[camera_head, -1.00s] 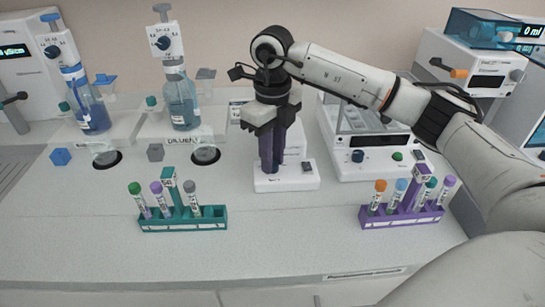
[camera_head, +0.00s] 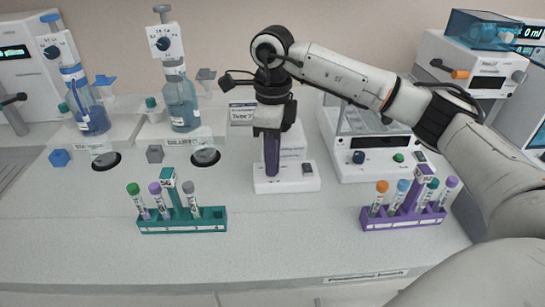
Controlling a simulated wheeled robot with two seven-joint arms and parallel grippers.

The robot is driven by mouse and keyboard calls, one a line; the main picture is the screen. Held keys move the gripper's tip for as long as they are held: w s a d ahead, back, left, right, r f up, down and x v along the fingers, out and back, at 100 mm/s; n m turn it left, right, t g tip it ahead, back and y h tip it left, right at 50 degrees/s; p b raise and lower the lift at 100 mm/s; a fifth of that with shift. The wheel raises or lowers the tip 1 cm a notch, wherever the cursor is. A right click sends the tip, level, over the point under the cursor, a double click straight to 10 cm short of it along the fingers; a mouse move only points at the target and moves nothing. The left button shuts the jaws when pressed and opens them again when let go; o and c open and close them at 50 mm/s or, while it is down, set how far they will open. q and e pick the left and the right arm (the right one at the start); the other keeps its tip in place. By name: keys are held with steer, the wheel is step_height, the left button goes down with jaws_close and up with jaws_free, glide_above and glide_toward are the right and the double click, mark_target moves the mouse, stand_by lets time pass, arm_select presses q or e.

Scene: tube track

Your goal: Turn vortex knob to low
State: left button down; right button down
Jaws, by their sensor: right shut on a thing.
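The vortex mixer (camera_head: 290,185) is a small white unit in the middle of the bench, with a dark square (camera_head: 308,168) on its top right. My right gripper (camera_head: 272,174) points straight down onto the left part of its top. Its purple fingers line up one behind the other from here. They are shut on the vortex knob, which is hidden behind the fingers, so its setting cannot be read. My left gripper is out of view.
A teal tube rack (camera_head: 182,226) stands front left, a purple tube rack (camera_head: 400,221) front right. A white balance (camera_head: 375,165) stands right of the mixer. Dispenser bottles (camera_head: 181,103) stand back left. The bench between the racks is clear.

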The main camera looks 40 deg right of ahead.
steer(key=shift+r, duration=0.1)
steer(key=c, duration=1.5)
jaws_free()
steer(key=shift+c, duration=0.2)
step_height(320, 180, up, 10)
steer(key=shift+r, duration=0.15)
